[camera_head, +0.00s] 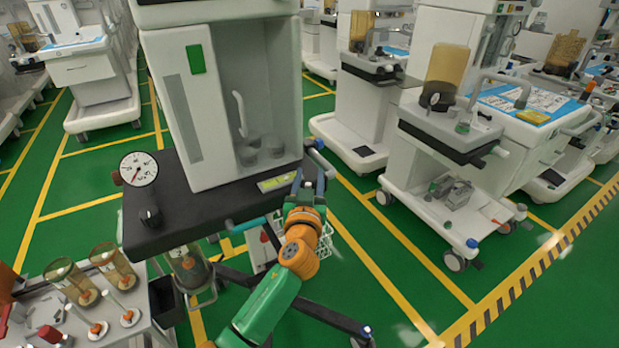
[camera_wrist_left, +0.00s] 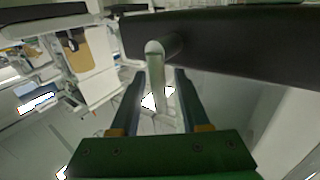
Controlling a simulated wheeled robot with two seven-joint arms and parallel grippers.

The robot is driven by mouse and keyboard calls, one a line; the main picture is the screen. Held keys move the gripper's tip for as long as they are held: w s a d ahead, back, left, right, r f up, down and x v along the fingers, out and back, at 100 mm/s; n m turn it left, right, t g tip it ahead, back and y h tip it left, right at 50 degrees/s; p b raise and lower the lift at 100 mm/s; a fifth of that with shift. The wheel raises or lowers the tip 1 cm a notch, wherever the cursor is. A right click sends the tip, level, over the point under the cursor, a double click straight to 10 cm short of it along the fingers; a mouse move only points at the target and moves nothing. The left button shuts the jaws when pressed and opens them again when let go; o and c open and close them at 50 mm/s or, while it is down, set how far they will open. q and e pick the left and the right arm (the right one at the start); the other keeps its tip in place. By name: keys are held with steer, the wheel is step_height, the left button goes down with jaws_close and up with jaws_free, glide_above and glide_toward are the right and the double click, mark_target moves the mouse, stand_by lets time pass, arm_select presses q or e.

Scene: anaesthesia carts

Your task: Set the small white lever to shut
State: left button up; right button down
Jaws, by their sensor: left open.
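The small white lever (camera_wrist_left: 156,66) shows in the left wrist view. It sticks out from the edge of a dark shelf (camera_wrist_left: 235,38) on a short round stub. My left gripper (camera_head: 309,178) is open at the right front corner of the cart's black top (camera_head: 190,217). In the left wrist view the two dark fingers (camera_wrist_left: 159,78) stand on either side of the lever, with gaps visible. I cannot tell whether either finger touches it. In the head view I cannot make out the lever clearly near the fingers. My right gripper is not in view.
A white cabinet (camera_head: 185,110) with a pressure gauge (camera_head: 138,169) stands on the cart. A tray table (camera_head: 130,325) with amber jars is at the lower left. Another cart (camera_head: 450,130) stands to the right. Green floor between them is free.

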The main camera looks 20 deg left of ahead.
arm_select(q)
jaws_close()
steer(key=shift+d+r+p, duration=0.1)
steer(key=shift+r+p, duration=0.15)
steer(key=shift+p, duration=0.3)
steer(key=shift+w+d+m+g+p, duration=0.1)
steer(key=shift+m+g+p, duration=0.2)
steer(key=shift+m+p, duration=0.1)
steer(key=shift+f, duration=0.3)
jaws_free()
